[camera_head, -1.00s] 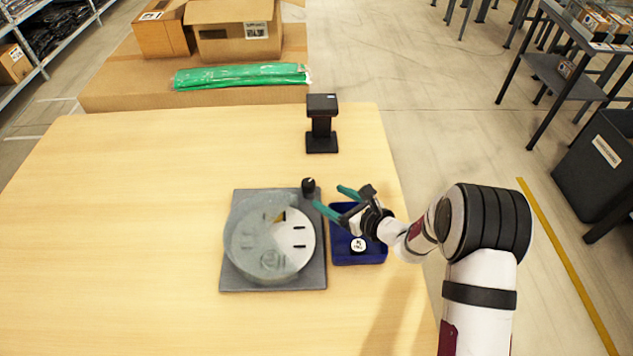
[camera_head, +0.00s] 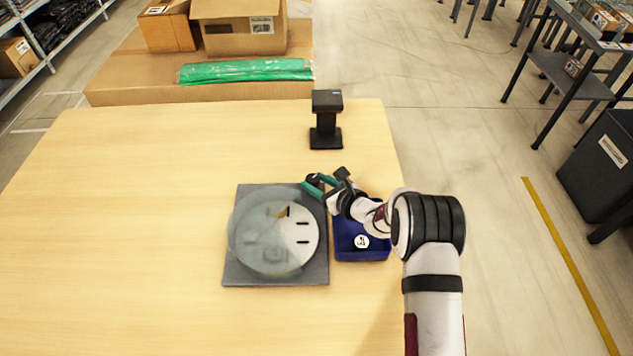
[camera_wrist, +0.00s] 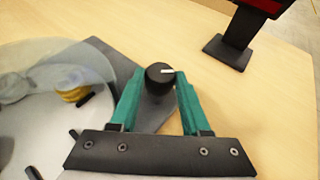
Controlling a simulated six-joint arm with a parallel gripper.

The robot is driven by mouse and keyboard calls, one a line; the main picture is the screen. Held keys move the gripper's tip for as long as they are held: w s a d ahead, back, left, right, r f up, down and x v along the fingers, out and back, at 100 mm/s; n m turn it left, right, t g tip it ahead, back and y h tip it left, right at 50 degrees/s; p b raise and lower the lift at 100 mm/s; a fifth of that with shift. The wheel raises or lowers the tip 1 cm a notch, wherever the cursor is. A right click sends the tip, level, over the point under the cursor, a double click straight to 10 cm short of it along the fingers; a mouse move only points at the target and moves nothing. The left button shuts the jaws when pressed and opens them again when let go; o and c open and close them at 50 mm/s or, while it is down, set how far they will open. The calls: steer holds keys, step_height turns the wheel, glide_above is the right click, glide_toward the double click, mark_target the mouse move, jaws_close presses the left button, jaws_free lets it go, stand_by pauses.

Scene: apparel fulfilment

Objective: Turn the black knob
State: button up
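The black knob (camera_wrist: 160,77) stands at the corner of a grey base plate (camera_head: 240,272) and has a white pointer line, which points right in the wrist view. My gripper (camera_wrist: 158,92) has its green fingers apart, one on each side of the knob. The left finger looks very close to the knob; a small gap shows at the right. I cannot tell whether either finger touches it. In the head view my gripper (camera_head: 318,184) is at the plate's upper right corner, and the fingers partly hide the knob.
A round, clear-covered dispenser disc (camera_head: 303,232) with slots sits on the plate, with a yellow item (camera_wrist: 74,94) under the cover. A blue bin (camera_head: 345,254) stands just right of the plate. A black scanner stand (camera_head: 326,130) is behind. The table's left side is clear.

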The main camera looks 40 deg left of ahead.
jaws_close()
steer(key=m+t, duration=0.2)
steer(key=shift+s+a+r+t+h, duration=0.1)
steer(key=shift+s+a+t+h, duration=0.05)
steer(key=shift+s+t+h, duration=0.2)
steer(key=shift+m+t+h, duration=0.45)
steer(key=shift+m+t, duration=0.7)
steer(key=shift+m, duration=0.05)
steer(key=o, duration=0.7)
jaws_free()
steer(key=shift+c, duration=0.2)
